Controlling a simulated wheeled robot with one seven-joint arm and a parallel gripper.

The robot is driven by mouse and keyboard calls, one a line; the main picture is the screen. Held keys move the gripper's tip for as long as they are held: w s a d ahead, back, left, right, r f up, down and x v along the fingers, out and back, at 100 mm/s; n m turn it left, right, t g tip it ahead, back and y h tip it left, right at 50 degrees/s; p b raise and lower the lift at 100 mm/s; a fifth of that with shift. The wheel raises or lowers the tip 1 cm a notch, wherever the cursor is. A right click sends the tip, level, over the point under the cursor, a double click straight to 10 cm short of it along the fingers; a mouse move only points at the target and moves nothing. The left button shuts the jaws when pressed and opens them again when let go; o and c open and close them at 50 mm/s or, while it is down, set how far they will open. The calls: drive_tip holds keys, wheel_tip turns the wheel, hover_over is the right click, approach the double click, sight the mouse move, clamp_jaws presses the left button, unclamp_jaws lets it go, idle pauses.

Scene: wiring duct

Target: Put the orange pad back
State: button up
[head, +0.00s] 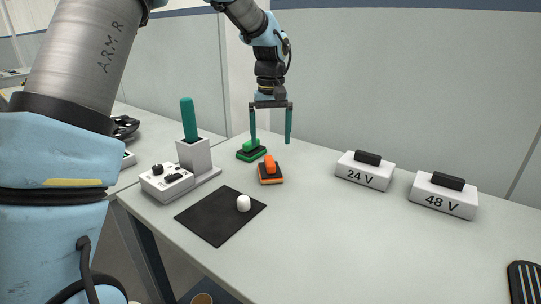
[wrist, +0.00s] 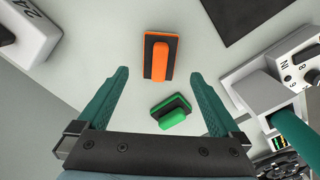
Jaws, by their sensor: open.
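The orange pad (head: 270,171) lies on the table, a dark block with an orange raised grip and orange rim. My gripper (head: 271,140) is open and empty, with teal fingers pointing down above the table near both pads. In the wrist view the two fingers (wrist: 162,75) are wide apart.
A black mat (head: 208,222) with a white knob (head: 243,203) lies in front. A white-grey device (head: 166,182) with a teal handle (head: 188,118) stands left. Boxes marked 24 V (head: 364,174) and 48 V (head: 443,198) stand right. A black slotted item (head: 525,283) lies at the right edge. The table's middle is clear.

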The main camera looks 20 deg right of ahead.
drive_tip(key=shift+r, duration=1.4)
drive_tip(key=a+f+n, duration=0.1)
drive_tip(key=a+f, duration=0.1)
drive_tip(key=a, duration=0.9)
drive_tip(key=a+f, duration=0.2)
drive_tip(key=a, duration=0.8)
drive_tip(key=s+a+f, duration=0.2)
drive_tip(key=s+a, duration=0.3)
drive_tip(key=a, duration=0.2)
drive_tip(key=s+a+f+n+t, duration=0.1)
drive_tip(key=s+a, duration=0.4)
drive_tip(key=a, duration=0.3)
drive_tip(key=shift+a+f+t, duration=0.25)
drive_tip(key=shift+f+t, duration=0.05)
drive_tip(key=shift+f, duration=0.1)
